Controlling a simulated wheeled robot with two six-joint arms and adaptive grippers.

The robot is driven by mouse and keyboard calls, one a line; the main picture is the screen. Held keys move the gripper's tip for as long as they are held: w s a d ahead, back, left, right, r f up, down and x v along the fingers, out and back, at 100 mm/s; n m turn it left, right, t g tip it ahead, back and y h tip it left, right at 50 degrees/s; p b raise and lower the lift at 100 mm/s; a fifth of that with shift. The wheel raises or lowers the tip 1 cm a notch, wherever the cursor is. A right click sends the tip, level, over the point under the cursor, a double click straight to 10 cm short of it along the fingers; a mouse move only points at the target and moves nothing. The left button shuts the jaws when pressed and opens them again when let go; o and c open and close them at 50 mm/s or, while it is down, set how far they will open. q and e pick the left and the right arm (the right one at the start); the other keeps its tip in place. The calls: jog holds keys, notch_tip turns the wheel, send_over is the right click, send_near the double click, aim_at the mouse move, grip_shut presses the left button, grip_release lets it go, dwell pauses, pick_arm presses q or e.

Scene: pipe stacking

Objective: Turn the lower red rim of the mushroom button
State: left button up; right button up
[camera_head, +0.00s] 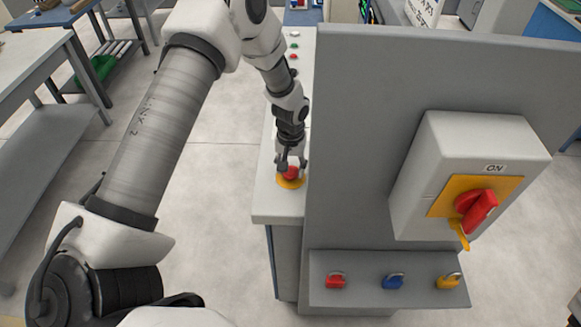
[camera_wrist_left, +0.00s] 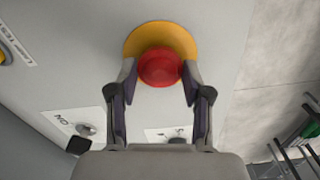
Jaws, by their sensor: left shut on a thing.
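The red mushroom button (camera_head: 290,173) sits on a yellow round base (camera_head: 289,184) at the front end of a light-grey console top. My left gripper (camera_head: 291,164) reaches down onto it from above. In the left wrist view, the button (camera_wrist_left: 160,67) shows as a red dome over the yellow disc (camera_wrist_left: 158,34). The two fingers of my left gripper (camera_wrist_left: 159,82) stand on either side of the dome, shut on its red rim. The lower rim is partly hidden by the fingertips. My right gripper is in neither view.
A grey upright panel (camera_head: 350,130) stands right beside the console and carries a switch box with a red rotary handle (camera_head: 476,208). Red, blue and yellow padlocks (camera_head: 393,282) sit on a ledge below.

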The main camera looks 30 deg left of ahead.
pick_arm(q)
jog(key=shift+s+f+m, duration=0.1)
jog(key=shift+m, duration=1.1)
jog(key=o, duration=1.2)
jog(key=shift+c, duration=0.2)
notch_tip(320, 180, up, 12)
jog(key=shift+w, duration=0.2)
